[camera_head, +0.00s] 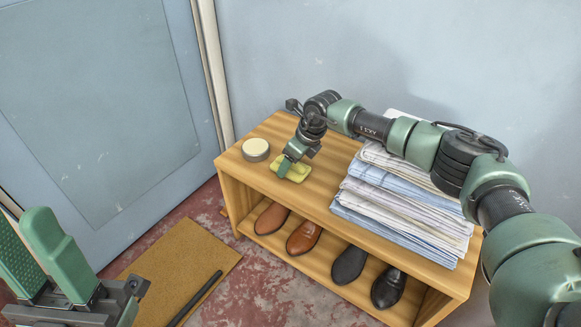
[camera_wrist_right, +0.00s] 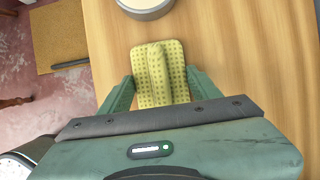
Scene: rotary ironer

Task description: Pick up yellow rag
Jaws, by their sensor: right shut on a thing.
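The yellow rag (camera_head: 294,171) lies on top of the wooden shelf unit, near its left end. In the right wrist view the rag (camera_wrist_right: 158,74) is dotted and bunched into a raised fold between the fingers. My right gripper (camera_head: 285,166) reaches down onto it from above and is shut on it; its fingers also show in the right wrist view (camera_wrist_right: 158,92), one on each side of the rag. My left gripper (camera_head: 55,255) is at the lower left, away from the shelf, with its two fingers spread apart and nothing between them.
A round tin (camera_head: 256,150) stands just left of the rag. A tall stack of folded cloths (camera_head: 405,205) stands to the right on the shelf unit (camera_head: 330,190). Several shoes (camera_head: 304,237) are on the lower shelf. A brown mat (camera_head: 180,262) with a dark rod lies on the floor.

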